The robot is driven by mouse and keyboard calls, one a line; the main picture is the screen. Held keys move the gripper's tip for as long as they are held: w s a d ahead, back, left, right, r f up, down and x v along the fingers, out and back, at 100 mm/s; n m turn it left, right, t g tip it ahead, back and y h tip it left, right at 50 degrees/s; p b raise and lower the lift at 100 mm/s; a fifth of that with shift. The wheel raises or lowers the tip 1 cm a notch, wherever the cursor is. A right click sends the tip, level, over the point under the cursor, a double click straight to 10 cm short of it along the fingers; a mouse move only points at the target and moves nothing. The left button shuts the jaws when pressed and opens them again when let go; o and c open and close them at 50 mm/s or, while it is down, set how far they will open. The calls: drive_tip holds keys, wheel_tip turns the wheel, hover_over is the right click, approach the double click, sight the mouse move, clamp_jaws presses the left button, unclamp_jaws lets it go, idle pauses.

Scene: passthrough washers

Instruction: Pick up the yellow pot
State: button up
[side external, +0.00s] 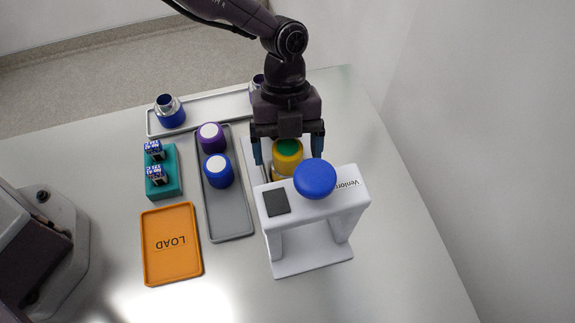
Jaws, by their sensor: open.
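The yellow pot (288,158) has a green top and stands behind the white machine, on or beside a pale tray strip. Its lower part is partly hidden by the machine. My gripper (289,155) points down over the pot. Its two blue-tipped fingers are apart, one on the left and one on the right of the pot's top. I cannot tell whether either finger touches it.
The white machine (305,258) with a blue knob (315,178) stands just in front. A grey tray (232,222) holds a purple pot (211,138) and a blue pot (219,171). An orange LOAD tray (171,265) and a teal block (164,186) lie left.

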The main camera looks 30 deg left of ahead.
drive_tip(key=shift+s+d+f, duration=0.1)
drive_tip(key=shift+s+f, duration=0.1)
drive_tip(key=shift+f, duration=0.35)
drive_tip(key=c, duration=1.2)
drive_tip(key=shift+r, duration=0.15)
